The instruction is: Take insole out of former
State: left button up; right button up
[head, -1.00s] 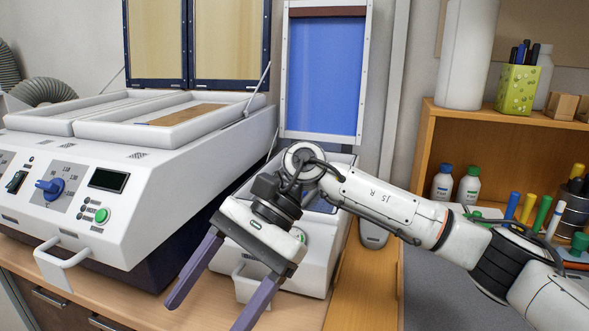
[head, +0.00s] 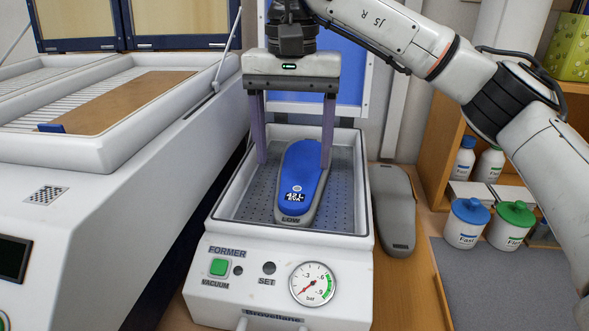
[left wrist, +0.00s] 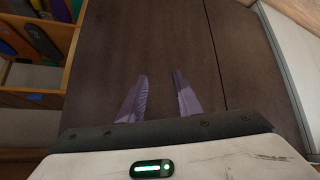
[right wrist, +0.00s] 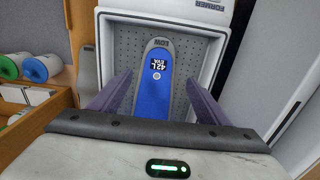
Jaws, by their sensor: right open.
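The blue insole (head: 299,166) lies on a grey last marked LOW (head: 294,219) inside the open former (head: 217,220). Its label reads 42L EVA. My right gripper (head: 294,158) is open, pointing down, with one finger on each side of the insole's far part. In the right wrist view the insole (right wrist: 155,98) runs between the spread fingers (right wrist: 152,98), with gaps on both sides. My left gripper (left wrist: 160,90) shows only in the left wrist view, with its fingers apart and nothing between them, before dark brown panels.
A large white heating machine (head: 110,215) with a brown sheet (head: 115,105) on its bed stands at left. A second grey last (head: 394,210) lies just right of the former. Bottles and capped jars (head: 467,222) stand at right near a grey mat (head: 485,285).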

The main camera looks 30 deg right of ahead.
aim_at(296, 195)
jog(key=shift+s+f, duration=0.3)
jog(key=shift+f, duration=0.65)
jog(key=shift+w+d+f+b, duration=0.1)
jog(key=shift+f+b, duration=0.1)
jog(key=shift+f, duration=1.15)
jog(key=shift+w+d+f+b, duration=0.1)
jog(key=shift+f+b, duration=0.1)
jog(key=shift+f, duration=1.15)
jog(key=c, duration=1.1)
